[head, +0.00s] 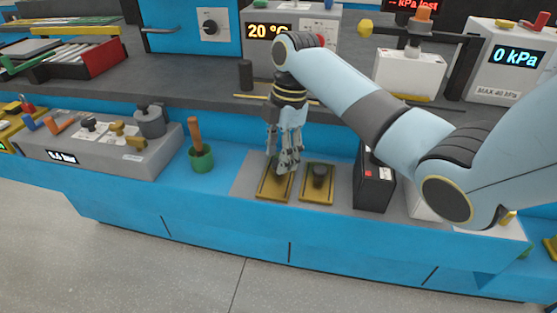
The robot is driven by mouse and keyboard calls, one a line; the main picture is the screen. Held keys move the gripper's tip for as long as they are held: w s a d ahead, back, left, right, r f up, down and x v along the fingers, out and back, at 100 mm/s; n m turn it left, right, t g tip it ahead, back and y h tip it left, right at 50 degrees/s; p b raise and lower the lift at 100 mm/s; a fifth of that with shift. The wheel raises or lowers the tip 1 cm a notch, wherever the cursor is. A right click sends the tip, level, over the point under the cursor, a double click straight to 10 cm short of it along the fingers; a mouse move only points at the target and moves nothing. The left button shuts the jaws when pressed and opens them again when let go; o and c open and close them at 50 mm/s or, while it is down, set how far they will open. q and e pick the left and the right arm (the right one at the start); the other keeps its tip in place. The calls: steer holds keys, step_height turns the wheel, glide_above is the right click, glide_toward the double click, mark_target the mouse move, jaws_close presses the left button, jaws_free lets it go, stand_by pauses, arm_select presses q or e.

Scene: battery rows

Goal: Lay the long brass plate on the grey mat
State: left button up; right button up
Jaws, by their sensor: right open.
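The grey mat (245,183) lies on the blue front ledge, in the middle of the head view. Two brass-coloured rectangular pieces with dark middles lie side by side on it: a left one (273,192) and a right one (317,197) bearing a dark knob-like cylinder. I cannot tell which, if either, is the long brass plate. A thin brass-coloured strip (245,97) lies on the dark shelf behind, partly hidden by my right wrist. My right gripper (283,170) points down over the left piece, open; I cannot tell whether it touches. My left gripper is out of view.
A green cup with a brown handle (201,158) stands left of the mat. A black box (374,184) stands close on its right. A grey console (95,150) with metal weights is further left. The blue ledge between cup and mat is clear.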

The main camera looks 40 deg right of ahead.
step_height(320, 180, up, 10)
steer(key=d+p, duration=0.1)
steer(key=shift+d+f, duration=0.25)
